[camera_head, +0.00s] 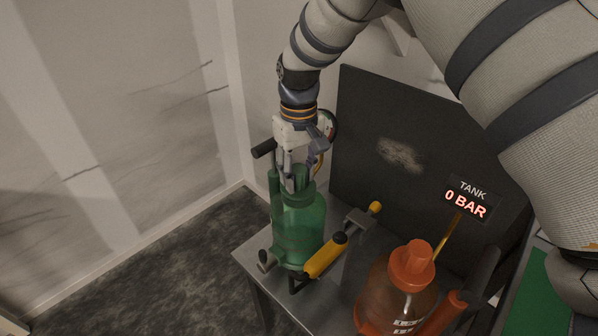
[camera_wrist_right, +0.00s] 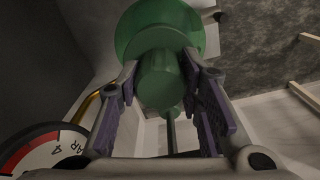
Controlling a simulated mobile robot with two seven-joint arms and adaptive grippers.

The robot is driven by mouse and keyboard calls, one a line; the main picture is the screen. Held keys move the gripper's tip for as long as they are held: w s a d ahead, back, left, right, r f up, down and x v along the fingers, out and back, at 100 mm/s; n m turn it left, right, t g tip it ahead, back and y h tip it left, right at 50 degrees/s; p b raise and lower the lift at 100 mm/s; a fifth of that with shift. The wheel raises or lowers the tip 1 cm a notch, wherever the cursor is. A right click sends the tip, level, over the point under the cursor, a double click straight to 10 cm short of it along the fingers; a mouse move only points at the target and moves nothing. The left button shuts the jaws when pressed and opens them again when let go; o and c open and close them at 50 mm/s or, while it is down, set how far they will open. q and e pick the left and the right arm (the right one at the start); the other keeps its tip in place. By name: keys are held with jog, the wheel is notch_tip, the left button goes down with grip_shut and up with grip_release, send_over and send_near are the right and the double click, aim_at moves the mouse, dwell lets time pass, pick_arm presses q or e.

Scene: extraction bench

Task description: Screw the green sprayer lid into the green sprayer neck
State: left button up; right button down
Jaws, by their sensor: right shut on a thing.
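The green sprayer (camera_head: 300,225) stands upright on the bench, a translucent green tank with a pump handle beside it. My right gripper (camera_head: 293,185) points down over its neck from above. In the right wrist view the gripper's purple-padded fingers (camera_wrist_right: 163,100) are shut around a green cylindrical knob (camera_wrist_right: 160,82), which I take to be the green sprayer lid. A wider green round part (camera_wrist_right: 160,25) lies right beyond the knob. The fingers hide much of the neck in the head view, so I cannot tell how lid and neck sit together. My left gripper is not in view.
An orange sprayer (camera_head: 400,285) with an orange lid (camera_head: 418,260) stands at the front right. A yellow-handled tool (camera_head: 325,257) is by the green tank. A sign (camera_head: 467,197) reads "TANK 0 BAR". A dark panel (camera_head: 400,125) stands behind. A gauge (camera_wrist_right: 42,152) is close to the gripper.

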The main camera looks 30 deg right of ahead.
jog(key=c, duration=1)
grip_release()
jog(key=shift+c, duration=0.2)
notch_tip(320, 180, up, 12)
